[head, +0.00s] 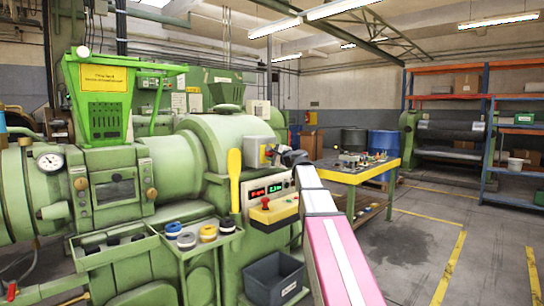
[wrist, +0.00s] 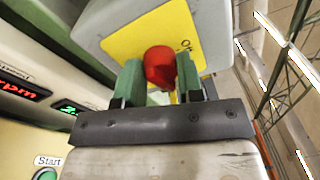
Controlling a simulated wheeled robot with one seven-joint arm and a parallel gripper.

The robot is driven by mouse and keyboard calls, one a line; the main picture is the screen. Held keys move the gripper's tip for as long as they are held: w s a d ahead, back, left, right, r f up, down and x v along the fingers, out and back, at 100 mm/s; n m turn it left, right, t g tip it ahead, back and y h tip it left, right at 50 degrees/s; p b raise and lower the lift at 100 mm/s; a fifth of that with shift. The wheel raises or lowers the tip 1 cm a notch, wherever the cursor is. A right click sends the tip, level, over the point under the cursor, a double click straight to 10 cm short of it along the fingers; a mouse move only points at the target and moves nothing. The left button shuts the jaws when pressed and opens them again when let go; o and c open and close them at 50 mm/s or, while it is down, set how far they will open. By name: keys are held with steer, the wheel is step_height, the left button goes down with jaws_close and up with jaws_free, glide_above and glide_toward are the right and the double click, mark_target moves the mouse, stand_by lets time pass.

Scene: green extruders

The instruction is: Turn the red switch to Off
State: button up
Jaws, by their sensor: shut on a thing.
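The red switch (wrist: 160,67) is a round knob on a yellow plate (wrist: 124,46) with "Off" lettering to the right of the knob. The plate is on a grey box (wrist: 93,35), which also shows in the head view (head: 251,147) on the green extruder. My gripper (wrist: 160,80) has its two green fingers on either side of the knob and is shut on it. In the head view my gripper (head: 277,156) is at the right side of the box. The knob's pointer direction is hard to tell.
Below the box is a panel with lit displays (head: 266,190) and a yellow box with a red button (head: 264,204). A tray with tape rolls (head: 208,233) juts out at left. A yellow table (head: 346,176) stands behind. Floor at right is clear.

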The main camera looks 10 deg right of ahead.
steer(key=n, duration=0.7)
steer(key=shift+f+n+y, duration=0.15)
steer(key=shift+n+y, duration=0.25)
steer(key=n, duration=0.4)
steer(key=shift+d, duration=0.1)
steer(key=shift+f+n+y, duration=0.1)
steer(key=shift+n+y, duration=0.4)
steer(key=shift+n, duration=1.3)
steer(key=o, duration=0.9)
steer(key=v, duration=1)
steer(key=shift+s+d, duration=0.25)
steer(key=shift+d, duration=0.1)
